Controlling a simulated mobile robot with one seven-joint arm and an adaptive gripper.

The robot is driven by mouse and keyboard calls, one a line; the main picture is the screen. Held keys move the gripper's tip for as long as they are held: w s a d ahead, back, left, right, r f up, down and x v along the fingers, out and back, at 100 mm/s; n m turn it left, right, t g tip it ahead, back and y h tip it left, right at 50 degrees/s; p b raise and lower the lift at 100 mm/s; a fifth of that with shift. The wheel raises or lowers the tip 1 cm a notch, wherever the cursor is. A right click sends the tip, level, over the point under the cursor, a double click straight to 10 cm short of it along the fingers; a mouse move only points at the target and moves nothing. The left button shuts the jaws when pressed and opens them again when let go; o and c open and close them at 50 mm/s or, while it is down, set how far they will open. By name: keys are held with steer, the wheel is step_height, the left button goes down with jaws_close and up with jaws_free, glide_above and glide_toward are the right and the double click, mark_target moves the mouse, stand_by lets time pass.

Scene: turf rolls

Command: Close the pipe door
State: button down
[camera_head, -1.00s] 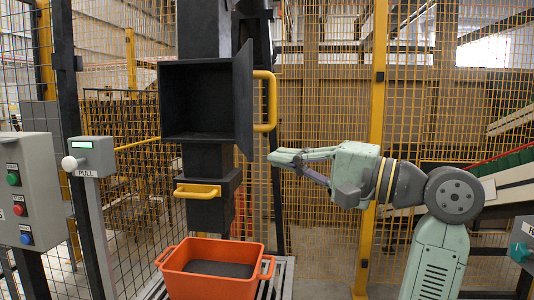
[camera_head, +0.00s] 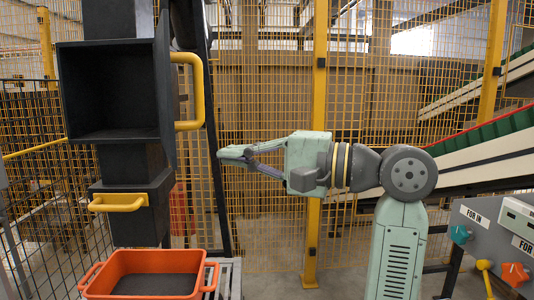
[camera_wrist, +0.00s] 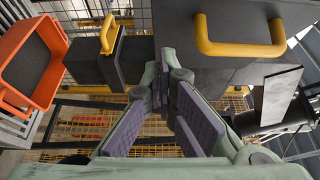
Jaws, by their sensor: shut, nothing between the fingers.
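The black pipe has a box-like opening (camera_head: 110,92) at the left of the head view. Its door (camera_head: 166,105) stands open at the opening's right side, seen nearly edge-on, with a yellow handle (camera_head: 198,92) facing right. My gripper (camera_head: 222,155) is shut and empty, just right of the door's lower edge and below the handle, with a gap showing in the picture. In the wrist view my fingertips (camera_wrist: 165,62) come together just left of the dark door panel (camera_wrist: 175,22) and its yellow handle (camera_wrist: 240,45). I cannot tell whether they touch the panel.
A lower black box with a yellow handle (camera_head: 118,203) sits on the pipe below the opening. An orange crate (camera_head: 206,279) stands under it. A yellow mesh fence with a post (camera_head: 313,225) is behind. A control panel (camera_head: 480,240) is at the lower right.

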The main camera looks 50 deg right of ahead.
steer(key=shift+w+a+p, duration=0.35)
steer(key=shift+w+a, duration=1.5)
steer(key=shift+a, duration=0.15)
steer(key=shift+a, duration=0.1)
